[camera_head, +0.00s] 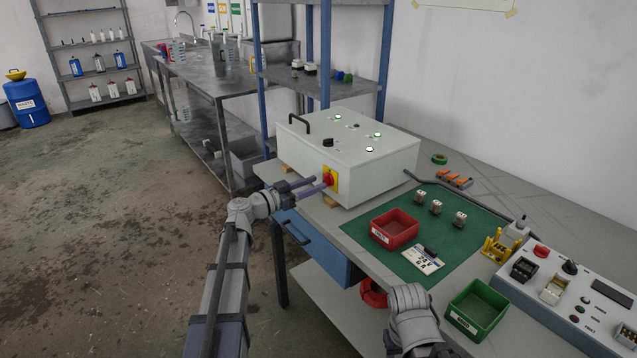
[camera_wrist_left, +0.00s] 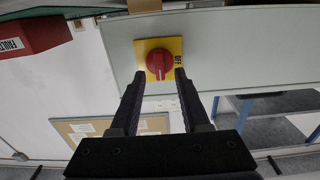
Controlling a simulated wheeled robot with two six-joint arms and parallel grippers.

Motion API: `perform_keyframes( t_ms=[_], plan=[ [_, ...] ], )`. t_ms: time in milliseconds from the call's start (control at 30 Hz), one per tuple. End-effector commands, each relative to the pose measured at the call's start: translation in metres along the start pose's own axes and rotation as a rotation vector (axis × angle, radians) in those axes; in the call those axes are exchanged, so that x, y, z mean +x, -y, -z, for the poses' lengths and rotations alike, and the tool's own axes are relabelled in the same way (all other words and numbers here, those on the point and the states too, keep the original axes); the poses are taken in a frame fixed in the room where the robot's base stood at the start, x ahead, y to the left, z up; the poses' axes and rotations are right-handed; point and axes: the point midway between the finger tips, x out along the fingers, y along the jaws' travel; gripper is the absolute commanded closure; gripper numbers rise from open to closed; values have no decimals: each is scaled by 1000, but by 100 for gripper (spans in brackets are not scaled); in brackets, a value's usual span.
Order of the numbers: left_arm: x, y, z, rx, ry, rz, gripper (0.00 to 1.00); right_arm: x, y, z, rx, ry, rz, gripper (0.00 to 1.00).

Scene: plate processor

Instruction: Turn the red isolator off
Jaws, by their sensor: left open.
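The red isolator (camera_head: 328,180) is a round knob on a yellow plate, on the side face of a white box (camera_head: 375,178). In the left wrist view the red knob (camera_wrist_left: 157,63) sits on its yellow plate (camera_wrist_left: 142,45), with partly readable lettering at the plate's right edge. My left gripper (camera_head: 318,182) is open and points at the knob. In the left wrist view its fingertips (camera_wrist_left: 156,78) lie to either side of the knob's lower part; I cannot tell whether they touch it. My right arm shows at the bottom, but its gripper is not visible.
A green mat (camera_head: 460,245) on the workbench holds a red bin (camera_head: 395,230) and small parts. A green bin (camera_head: 477,310) and a control panel (camera_head: 570,300) stand at the right. The box has a black handle and lit green lamps on top. Open floor lies left.

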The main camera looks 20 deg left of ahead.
Motion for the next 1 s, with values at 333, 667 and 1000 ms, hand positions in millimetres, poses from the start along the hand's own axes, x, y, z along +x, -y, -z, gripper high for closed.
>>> perform_keyframes(
  t_ms=[333,667,1000],
  plan=[
    [22,0,0,0,0,0,54,0,0,0,0,0,0,50],
    [22,0,0,0,0,0,68,0,0,0,0,0,0,50],
    [21,0,0,0,0,0,100,0,0,0,0,0,0,50]
  ],
)
